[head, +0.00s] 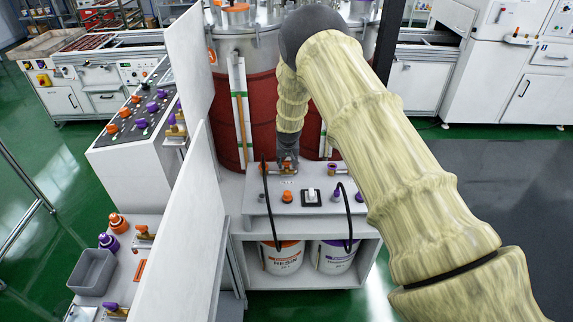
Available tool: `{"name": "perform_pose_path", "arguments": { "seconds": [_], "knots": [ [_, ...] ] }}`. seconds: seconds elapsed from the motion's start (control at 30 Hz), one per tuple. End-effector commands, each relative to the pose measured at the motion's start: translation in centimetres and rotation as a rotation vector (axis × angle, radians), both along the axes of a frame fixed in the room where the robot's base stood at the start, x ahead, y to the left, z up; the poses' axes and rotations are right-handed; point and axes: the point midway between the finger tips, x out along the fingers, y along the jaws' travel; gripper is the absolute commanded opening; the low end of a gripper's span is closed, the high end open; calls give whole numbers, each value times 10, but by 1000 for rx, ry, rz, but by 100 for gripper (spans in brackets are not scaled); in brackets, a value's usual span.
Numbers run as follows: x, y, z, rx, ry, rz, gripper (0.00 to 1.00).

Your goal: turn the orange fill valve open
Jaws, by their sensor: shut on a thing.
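My gripper (287,162) points down at the back of the white panel on the small stand, in front of the dark red tank. It is shut on the orange fill valve (277,170), of which only a small brass and orange part shows beside and below the fingers. The fingers and wrist hide most of the handle, so its angle cannot be told. My arm comes in from the lower right and reaches over the stand.
A purple-marked brass valve (331,169) sits just right on the same panel (262,208), with knobs, a switch (311,197) and black hoses in front. Resin (282,262) and purple-labelled (333,258) pails stand below. A tall white partition (190,220) stands close on the left.

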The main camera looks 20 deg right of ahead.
Motion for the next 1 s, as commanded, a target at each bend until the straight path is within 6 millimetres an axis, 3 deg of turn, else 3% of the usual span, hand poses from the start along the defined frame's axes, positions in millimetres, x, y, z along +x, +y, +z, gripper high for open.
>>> {"name": "perform_pose_path", "arguments": {
  "seconds": [0.47,0.5,0.6,1.0],
  "knots": [
    [0,1,0,1,0,-43,12],
    [0,1,0,1,0,-43,38],
    [0,1,0,1,0,-43,56],
    [-1,1,3,0,0,-42,58]
  ]
}}
